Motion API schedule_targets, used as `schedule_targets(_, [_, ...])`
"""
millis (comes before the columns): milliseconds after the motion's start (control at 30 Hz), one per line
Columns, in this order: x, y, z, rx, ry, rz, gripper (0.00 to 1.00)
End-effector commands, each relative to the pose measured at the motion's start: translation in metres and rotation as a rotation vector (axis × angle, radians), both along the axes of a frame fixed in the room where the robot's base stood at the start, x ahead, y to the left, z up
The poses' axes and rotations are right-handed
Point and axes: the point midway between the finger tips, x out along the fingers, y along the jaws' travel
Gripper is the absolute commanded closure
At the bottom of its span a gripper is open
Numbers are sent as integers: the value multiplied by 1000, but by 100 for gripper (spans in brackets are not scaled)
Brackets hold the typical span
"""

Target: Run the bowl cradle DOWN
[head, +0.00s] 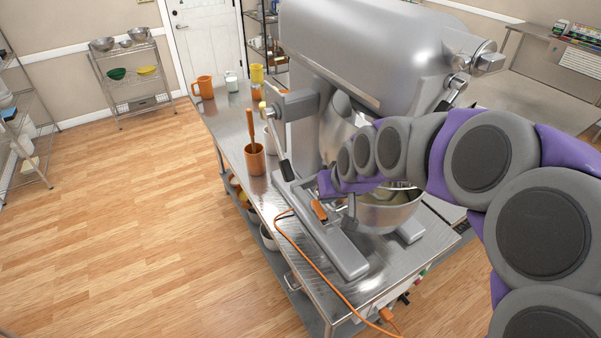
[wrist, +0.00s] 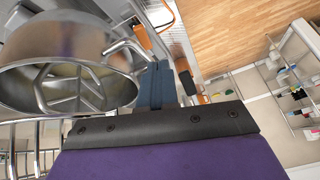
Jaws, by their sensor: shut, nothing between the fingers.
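A large silver stand mixer (head: 370,50) stands on a steel table. Its metal bowl (head: 388,215) hangs low at the front; in the wrist view the bowl (wrist: 62,85) is at the left with a wire beater inside. A lever with a black grip (head: 284,168) slants on the mixer's left side. An orange-ended part (head: 320,210) lies beside the bowl. My gripper (wrist: 165,82) is shut and empty, just right of the bowl in the wrist view. In the head view my purple arm reaches across the bowl's front and hides part of the cradle.
Wire shelves (head: 133,77) stand at the back left. The wooden floor at left is clear.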

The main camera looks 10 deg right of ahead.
Motion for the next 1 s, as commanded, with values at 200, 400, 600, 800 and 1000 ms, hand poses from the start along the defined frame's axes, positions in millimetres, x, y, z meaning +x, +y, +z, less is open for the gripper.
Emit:
schedule_targets(200, [5,4,23,173,140,-434,100])
schedule_targets(400, [47,8,56,380,173,-818,100])
schedule_targets(600, [74,21,79,537,202,-1060,100])
schedule_targets(800, [81,27,79,577,218,-1122,100])
schedule_targets(1000, [87,31,63,573,220,-1121,100])
